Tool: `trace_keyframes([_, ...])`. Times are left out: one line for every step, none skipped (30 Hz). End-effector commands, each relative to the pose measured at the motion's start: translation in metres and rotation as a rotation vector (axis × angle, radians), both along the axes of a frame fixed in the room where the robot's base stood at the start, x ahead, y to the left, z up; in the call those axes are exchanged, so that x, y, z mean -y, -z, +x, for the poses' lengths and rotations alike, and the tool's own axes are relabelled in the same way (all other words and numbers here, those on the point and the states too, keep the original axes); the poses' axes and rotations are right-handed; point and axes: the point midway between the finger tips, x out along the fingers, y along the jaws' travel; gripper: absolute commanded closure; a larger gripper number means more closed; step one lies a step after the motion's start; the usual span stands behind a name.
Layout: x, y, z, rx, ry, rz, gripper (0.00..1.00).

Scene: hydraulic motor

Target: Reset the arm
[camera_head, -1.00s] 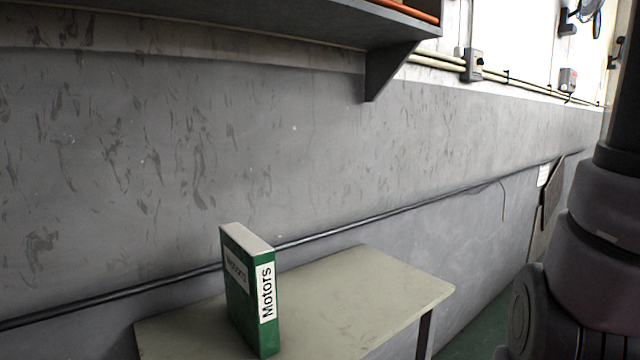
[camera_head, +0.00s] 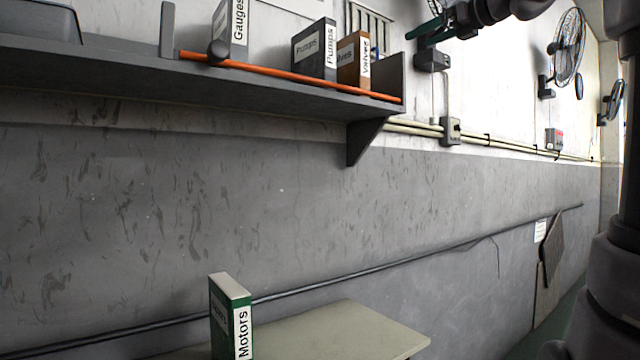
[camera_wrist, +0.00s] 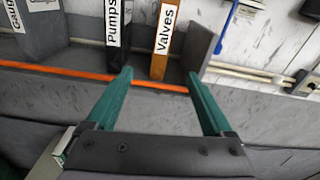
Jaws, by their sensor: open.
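My gripper (camera_wrist: 160,95) is open and empty in the wrist view, its two green fingers spread apart in front of the shelf. In the head view part of my gripper (camera_head: 430,32) shows at the top right, beyond the shelf's right end, with my arm entering from the upper right. The shelf (camera_head: 250,95) holds several binders. The Pumps binder (camera_head: 313,50) and the Valves binder (camera_head: 352,60) stand near its right end; the wrist view shows the Pumps binder (camera_wrist: 117,25) and the Valves binder (camera_wrist: 166,40) beyond the fingers.
An orange rail (camera_head: 300,77) runs along the shelf front. A Gauges binder (camera_head: 230,25) stands further left. A green Motors binder (camera_head: 231,318) stands on a low table (camera_head: 350,330). Wall pipes, a switch box (camera_head: 451,130) and fans (camera_head: 567,48) are at the right.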

Motion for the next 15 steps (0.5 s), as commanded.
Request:
trace_keyframes([-0.002, 0.007, -0.002, 0.002, 0.001, -0.030, 0.14])
trace_keyframes([-0.003, 0.011, -0.003, 0.003, 0.002, -0.051, 0.14])
trace_keyframes([-0.004, 0.017, -0.004, 0.007, 0.001, -0.081, 0.14])
trace_keyframes([-0.006, 0.023, -0.006, 0.008, 0.000, -0.105, 0.14])
trace_keyframes([-0.007, 0.028, -0.007, 0.011, -0.001, -0.130, 0.14])
trace_keyframes([-0.009, 0.036, -0.009, 0.014, -0.002, -0.169, 0.14])
trace_keyframes([-0.010, 0.042, -0.010, 0.016, -0.003, -0.196, 0.14])
trace_keyframes([-0.012, 0.049, -0.012, 0.021, -0.005, -0.231, 0.14])
trace_keyframes([-0.014, 0.058, -0.016, 0.025, -0.010, -0.278, 0.14])
trace_keyframes([-0.016, 0.067, -0.018, 0.029, -0.015, -0.320, 0.14])
trace_keyframes([-0.018, 0.076, -0.021, 0.033, -0.021, -0.361, 0.14])
trace_keyframes([-0.020, 0.088, -0.025, 0.041, -0.031, -0.422, 0.14])
trace_keyframes([-0.022, 0.099, -0.029, 0.047, -0.039, -0.472, 0.14])
trace_keyframes([-0.023, 0.109, -0.033, 0.053, -0.049, -0.523, 0.14])
trace_keyframes([-0.025, 0.124, -0.038, 0.063, -0.067, -0.594, 0.14])
